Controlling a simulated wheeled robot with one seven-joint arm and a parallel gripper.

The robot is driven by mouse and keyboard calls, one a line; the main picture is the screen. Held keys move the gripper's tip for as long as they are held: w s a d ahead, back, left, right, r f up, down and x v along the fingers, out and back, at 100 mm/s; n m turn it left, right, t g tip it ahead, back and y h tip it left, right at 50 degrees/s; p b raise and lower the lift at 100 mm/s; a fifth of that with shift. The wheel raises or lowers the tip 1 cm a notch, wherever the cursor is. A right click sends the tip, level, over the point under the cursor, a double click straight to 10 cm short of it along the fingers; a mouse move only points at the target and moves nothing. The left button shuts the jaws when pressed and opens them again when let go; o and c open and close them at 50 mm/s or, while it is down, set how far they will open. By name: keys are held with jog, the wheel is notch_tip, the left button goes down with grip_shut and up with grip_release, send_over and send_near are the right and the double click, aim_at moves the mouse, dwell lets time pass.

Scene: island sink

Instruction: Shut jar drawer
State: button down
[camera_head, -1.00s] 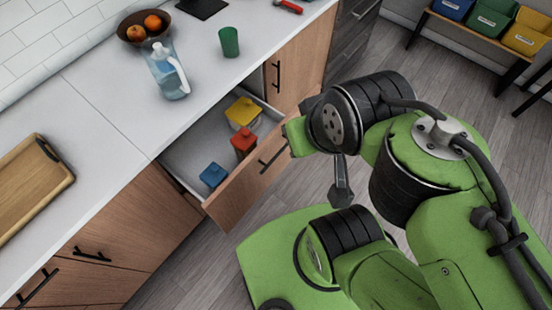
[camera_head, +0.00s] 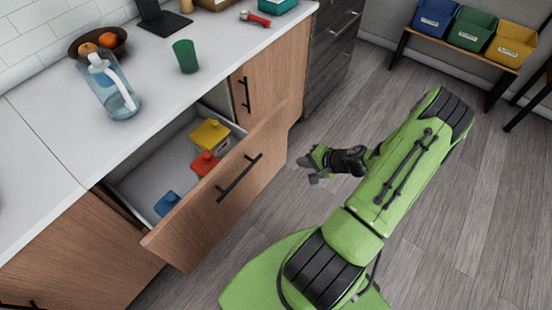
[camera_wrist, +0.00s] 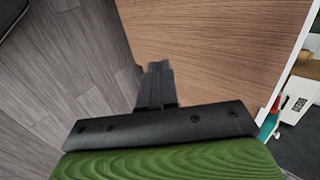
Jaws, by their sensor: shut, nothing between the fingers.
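The jar drawer (camera_head: 225,200) is pulled out from the counter, with a wooden front and a black bar handle (camera_head: 239,178). Inside it stand a yellow jar (camera_head: 210,134), a red jar (camera_head: 205,163) and a blue jar (camera_head: 167,203). My gripper (camera_head: 303,162) is to the right of the drawer front, apart from the handle in the head view. In the wrist view my gripper's fingers (camera_wrist: 157,85) are together and empty, with a wooden panel (camera_wrist: 215,50) ahead of them.
The counter above holds a clear bottle (camera_head: 110,88), a green cup (camera_head: 186,56), a fruit bowl (camera_head: 98,42) and a red-handled tool (camera_head: 256,18). A bench with blue, green and yellow bins (camera_head: 475,28) stands at the back right. The floor right of the drawer is open.

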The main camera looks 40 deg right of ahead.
jog(key=x, duration=0.4)
jog(key=w+r+b+x, duration=0.1)
jog(key=x, duration=0.7)
jog(key=shift+w+a+r+b, duration=0.2)
jog(key=shift+w+a+b, duration=0.1)
jog(key=shift+w+a, duration=0.15)
jog(key=shift+w, duration=0.3)
